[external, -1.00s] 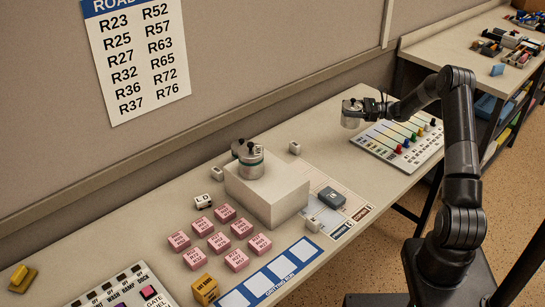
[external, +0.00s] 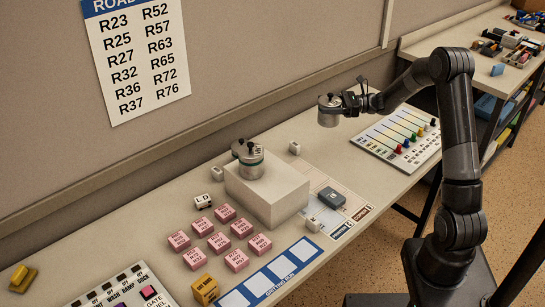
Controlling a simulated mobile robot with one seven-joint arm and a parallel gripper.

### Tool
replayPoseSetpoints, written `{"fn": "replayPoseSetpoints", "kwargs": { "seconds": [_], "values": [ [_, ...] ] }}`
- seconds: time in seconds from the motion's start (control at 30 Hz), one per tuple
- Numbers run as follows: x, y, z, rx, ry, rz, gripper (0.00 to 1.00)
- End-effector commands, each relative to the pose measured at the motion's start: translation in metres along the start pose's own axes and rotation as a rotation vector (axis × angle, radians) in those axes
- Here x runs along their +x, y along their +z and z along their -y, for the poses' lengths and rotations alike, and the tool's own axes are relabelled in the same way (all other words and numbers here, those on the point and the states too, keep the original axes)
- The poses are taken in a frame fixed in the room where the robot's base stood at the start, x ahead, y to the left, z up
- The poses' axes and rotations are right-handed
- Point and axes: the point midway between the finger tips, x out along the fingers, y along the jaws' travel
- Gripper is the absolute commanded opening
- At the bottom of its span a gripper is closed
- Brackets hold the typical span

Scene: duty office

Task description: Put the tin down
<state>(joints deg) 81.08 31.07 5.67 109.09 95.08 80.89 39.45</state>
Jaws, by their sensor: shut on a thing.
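A small silver tin (external: 328,116) with a dark knob on its lid is held upright in the air by my gripper (external: 340,104). My gripper is shut on it near its top, over the back middle of the table. Open air lies below the tin. Another silver tin (external: 250,167) with a dark knob and a greenish band stands on the white block (external: 290,200) in the middle of the table, apart from my gripper. The fingertips are small and partly hidden by the held tin.
A board with coloured pegs (external: 395,137) lies at the table's right end. Pink labelled blocks (external: 221,242), a dark box (external: 331,197) on a printed sheet and a blue-edged strip (external: 268,277) lie nearer. Bare table (external: 325,150) shows behind the white block.

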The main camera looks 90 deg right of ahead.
Motion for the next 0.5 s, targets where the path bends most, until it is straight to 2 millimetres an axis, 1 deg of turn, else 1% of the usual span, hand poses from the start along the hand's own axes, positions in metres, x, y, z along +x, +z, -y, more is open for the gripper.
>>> {"fn": "replayPoseSetpoints", "kwargs": {
  "seconds": [0.03,0.1,0.2,0.3,0.4,0.5],
  "values": [
    [0.017,0.011,-0.022,-0.005,0.020,0.000,0.18],
    [0.035,0.021,-0.049,-0.005,0.037,0.001,0.18],
    [0.054,0.034,-0.084,-0.005,0.056,0.005,0.18],
    [0.066,0.043,-0.113,-0.004,0.069,0.008,0.18],
    [0.074,0.049,-0.136,-0.004,0.080,0.011,0.18],
    [0.078,0.052,-0.148,-0.003,0.085,0.014,0.18]
  ]
}}
